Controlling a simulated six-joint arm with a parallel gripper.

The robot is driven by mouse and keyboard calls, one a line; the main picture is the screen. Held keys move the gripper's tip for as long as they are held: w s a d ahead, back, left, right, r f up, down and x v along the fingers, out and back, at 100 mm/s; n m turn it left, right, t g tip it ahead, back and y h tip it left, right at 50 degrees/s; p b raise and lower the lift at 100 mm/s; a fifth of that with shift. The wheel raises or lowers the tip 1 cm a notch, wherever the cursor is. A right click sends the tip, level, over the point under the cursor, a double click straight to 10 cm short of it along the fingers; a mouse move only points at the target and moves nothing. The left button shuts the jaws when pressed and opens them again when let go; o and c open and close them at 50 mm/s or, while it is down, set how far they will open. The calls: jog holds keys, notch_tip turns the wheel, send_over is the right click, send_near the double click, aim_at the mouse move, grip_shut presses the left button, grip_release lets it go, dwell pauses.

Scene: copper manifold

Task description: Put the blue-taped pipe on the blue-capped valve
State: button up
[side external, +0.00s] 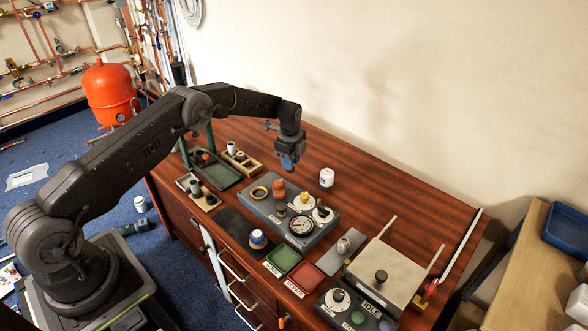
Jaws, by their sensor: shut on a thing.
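My gripper (287,162) points down above the back left part of the grey manifold block (273,217). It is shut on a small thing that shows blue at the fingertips. The fingers hide most of it, so I cannot tell whether it is the blue-taped pipe. An orange-topped fitting (279,189) stands on the block just below and slightly left of my gripper, with a visible gap. A round fitting with a blue top (258,238) stands on the black mat in front of the block. I cannot tell whether it is the blue-capped valve.
Left are a dark green tray (215,175) and wooden holders. In front are green (282,260) and red (306,277) pads. The back tabletop is clear.

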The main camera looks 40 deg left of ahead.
jog(key=s+a+r, duration=0.6)
jog(key=a, duration=0.2)
jog(key=s+d+r, duration=0.2)
jog(key=s+d, duration=0.1)
jog(key=s, duration=0.5)
jog(key=s+d+r, duration=0.2)
jog(key=s+d, duration=0.1)
jog(key=s, duration=0.4)
jog(key=s+d+r, duration=0.2)
jog(key=s+d, duration=0.1)
jog(key=s, duration=0.5)
send_over(258, 234)
notch_tip(258, 234, down, 7)
jog(key=shift+f, duration=2.1)
jog(key=shift+f, duration=0.15)
jog(key=o, duration=1)
